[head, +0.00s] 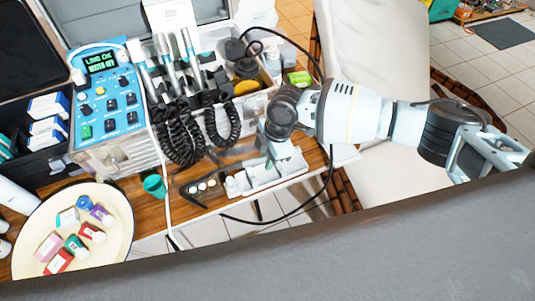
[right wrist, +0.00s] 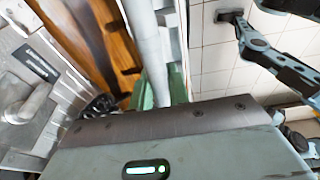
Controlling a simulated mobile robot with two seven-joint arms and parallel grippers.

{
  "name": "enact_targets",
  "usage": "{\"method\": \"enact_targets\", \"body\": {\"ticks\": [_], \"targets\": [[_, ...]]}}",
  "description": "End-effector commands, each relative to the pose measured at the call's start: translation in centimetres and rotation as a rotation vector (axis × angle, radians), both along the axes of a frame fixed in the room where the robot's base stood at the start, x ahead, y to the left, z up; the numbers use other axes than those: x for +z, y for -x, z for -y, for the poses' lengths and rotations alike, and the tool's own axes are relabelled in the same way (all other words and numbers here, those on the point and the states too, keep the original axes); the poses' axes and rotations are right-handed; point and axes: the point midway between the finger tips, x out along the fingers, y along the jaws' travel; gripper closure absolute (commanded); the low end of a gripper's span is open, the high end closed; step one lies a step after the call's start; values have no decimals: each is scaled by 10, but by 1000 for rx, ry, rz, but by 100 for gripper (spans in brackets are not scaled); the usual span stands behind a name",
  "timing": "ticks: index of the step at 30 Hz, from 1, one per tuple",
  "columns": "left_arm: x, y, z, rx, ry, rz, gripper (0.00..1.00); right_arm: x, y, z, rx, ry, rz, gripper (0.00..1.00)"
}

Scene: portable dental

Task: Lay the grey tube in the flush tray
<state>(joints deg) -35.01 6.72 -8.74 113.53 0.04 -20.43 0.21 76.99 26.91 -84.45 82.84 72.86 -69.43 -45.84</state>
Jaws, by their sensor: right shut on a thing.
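My right gripper (head: 270,148) is low over the flush tray, a white tray (head: 262,184) with raised walls at the front right of the wooden table. In the right wrist view a pale grey tube (right wrist: 148,45) runs away from me between the green fingers (right wrist: 157,88). The gripper is shut on it. A white part beside the tube looks like part of the tray, but I cannot tell for sure. In the head view the gripper hides most of the tube, and I cannot tell whether it touches the tray. My left gripper is not in view.
A blue control box (head: 108,105) and black coiled cords (head: 178,140) stand behind and left. A dark curved thing (head: 200,187) and a green cup (head: 154,185) lie left of the tray. A cream plate (head: 118,205) holds several small boxes. A black cable passes the tray's right side.

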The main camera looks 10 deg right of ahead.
Motion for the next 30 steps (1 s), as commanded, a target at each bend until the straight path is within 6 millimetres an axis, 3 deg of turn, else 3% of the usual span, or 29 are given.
{"method": "enact_targets", "body": {"ticks": [7,30], "targets": [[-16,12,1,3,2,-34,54,-25,1,0,1,1,-5,100],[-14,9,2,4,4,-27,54,-28,0,1,1,1,-1,100]]}}
